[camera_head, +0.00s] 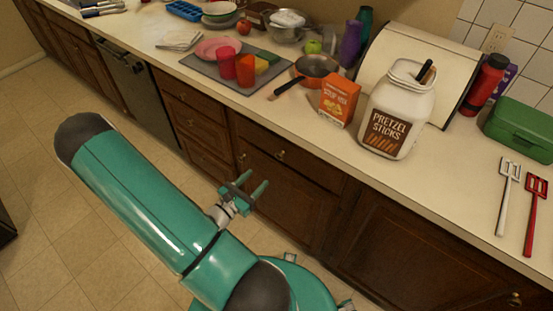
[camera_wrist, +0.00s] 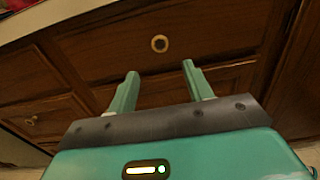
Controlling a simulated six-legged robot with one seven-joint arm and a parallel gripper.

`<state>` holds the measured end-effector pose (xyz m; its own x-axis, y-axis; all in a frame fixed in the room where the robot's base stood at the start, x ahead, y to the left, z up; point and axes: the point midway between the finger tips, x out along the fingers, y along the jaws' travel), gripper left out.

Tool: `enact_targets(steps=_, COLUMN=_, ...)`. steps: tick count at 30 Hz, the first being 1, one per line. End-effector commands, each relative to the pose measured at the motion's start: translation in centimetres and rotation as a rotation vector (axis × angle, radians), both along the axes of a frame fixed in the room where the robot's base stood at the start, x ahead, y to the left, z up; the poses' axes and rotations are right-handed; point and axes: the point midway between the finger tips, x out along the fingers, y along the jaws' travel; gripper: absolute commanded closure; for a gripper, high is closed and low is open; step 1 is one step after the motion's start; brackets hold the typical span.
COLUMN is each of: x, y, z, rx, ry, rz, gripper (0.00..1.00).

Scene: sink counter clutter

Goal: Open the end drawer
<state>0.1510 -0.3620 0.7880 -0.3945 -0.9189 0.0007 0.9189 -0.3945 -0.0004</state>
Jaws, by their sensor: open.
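A wide dark wooden drawer (camera_head: 300,165) sits under the counter edge and looks shut. It has a round brass knob (camera_head: 280,155). What looks like the same drawer (camera_wrist: 105,55) and knob (camera_wrist: 159,43) shows straight ahead in the wrist view. My gripper (camera_head: 249,186) is open and empty in front of the cabinet, apart from the knob. In the wrist view the two teal fingers (camera_wrist: 160,68) stand spread, with the knob beyond and between their tips. Which drawer is the end one, I cannot tell for sure.
A second knob (camera_head: 242,157) is on the cabinet at the left, and another (camera_head: 515,300) at lower right. A drawer stack (camera_head: 190,100) and dishwasher (camera_head: 135,80) stand further left. The counter (camera_head: 440,180) is cluttered, with a pretzel jar (camera_head: 397,110). The tiled floor (camera_head: 40,180) at left is clear.

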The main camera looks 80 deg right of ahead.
Motion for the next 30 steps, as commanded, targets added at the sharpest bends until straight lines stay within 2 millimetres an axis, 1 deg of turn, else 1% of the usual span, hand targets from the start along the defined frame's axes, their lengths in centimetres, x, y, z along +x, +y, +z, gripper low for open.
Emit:
enact_targets(steps=3, x=-1.1, y=-2.1, z=0.0, rx=-0.001, ry=-0.001, rz=-0.006, gripper=0.49)
enact_targets(steps=12, x=-3.4, y=-7.6, z=0.0, rx=-0.002, ry=-0.001, rz=-0.005, gripper=0.49)
enact_targets(steps=16, x=-4.2, y=-9.4, z=0.0, rx=-0.001, ry=-0.002, rz=-0.005, gripper=0.49)
enact_targets(steps=21, x=-4.6, y=-10.6, z=0.0, rx=0.001, ry=0.0, rz=-0.003, gripper=0.49)
enact_targets(steps=29, x=-4.7, y=-10.7, z=0.0, rx=0.001, ry=0.0, rz=-0.002, gripper=0.49)
enact_targets(steps=30, x=-4.7, y=-10.7, z=0.0, rx=0.001, ry=0.0, rz=-0.002, gripper=0.53)
